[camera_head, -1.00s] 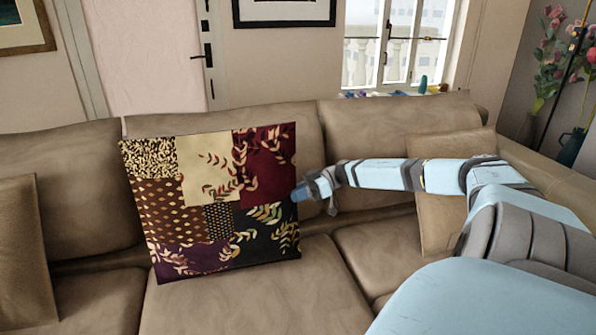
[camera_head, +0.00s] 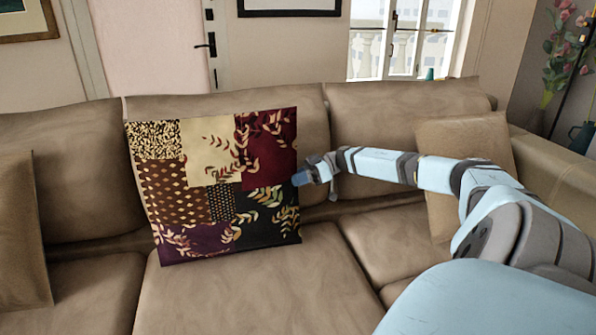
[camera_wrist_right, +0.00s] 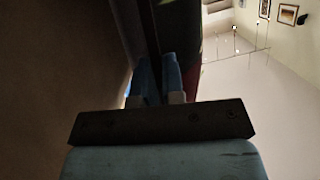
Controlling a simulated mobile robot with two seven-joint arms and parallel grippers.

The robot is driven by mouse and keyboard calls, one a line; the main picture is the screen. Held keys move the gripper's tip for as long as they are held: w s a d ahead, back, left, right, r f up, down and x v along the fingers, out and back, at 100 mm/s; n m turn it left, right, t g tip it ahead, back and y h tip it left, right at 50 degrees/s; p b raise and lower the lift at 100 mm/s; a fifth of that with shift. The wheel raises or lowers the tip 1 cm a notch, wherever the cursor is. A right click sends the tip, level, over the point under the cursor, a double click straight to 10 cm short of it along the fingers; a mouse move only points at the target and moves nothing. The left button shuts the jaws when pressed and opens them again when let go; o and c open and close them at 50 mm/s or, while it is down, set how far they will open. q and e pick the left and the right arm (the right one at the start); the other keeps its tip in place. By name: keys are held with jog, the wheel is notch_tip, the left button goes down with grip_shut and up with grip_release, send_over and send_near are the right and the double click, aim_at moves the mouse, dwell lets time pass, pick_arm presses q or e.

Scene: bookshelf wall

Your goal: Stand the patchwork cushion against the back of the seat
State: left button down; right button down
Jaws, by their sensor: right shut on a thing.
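The patchwork cushion (camera_head: 215,185) is upright in front of the middle back of the brown sofa, in maroon, cream, brown and purple patches. Its lower edge is at the middle seat (camera_head: 250,290); the head view does not show clearly whether it rests there. My right gripper (camera_head: 300,180) is at the cushion's right edge, shut on it. In the right wrist view the blue fingers (camera_wrist_right: 158,78) close on a dark edge (camera_wrist_right: 180,35). The seat back (camera_head: 310,130) shows behind the cushion; any gap between them is hidden. My left gripper is not in view.
A plain brown cushion (camera_head: 463,165) leans at the right end of the sofa, behind my right arm. Another plain brown cushion (camera_head: 20,230) stands at the left. A vase of flowers (camera_head: 580,135) is beyond the right armrest.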

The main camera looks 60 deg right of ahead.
jog(key=shift+r, duration=0.1)
jog(key=c, duration=1.1)
grip_release()
jog(key=shift+c, duration=0.2)
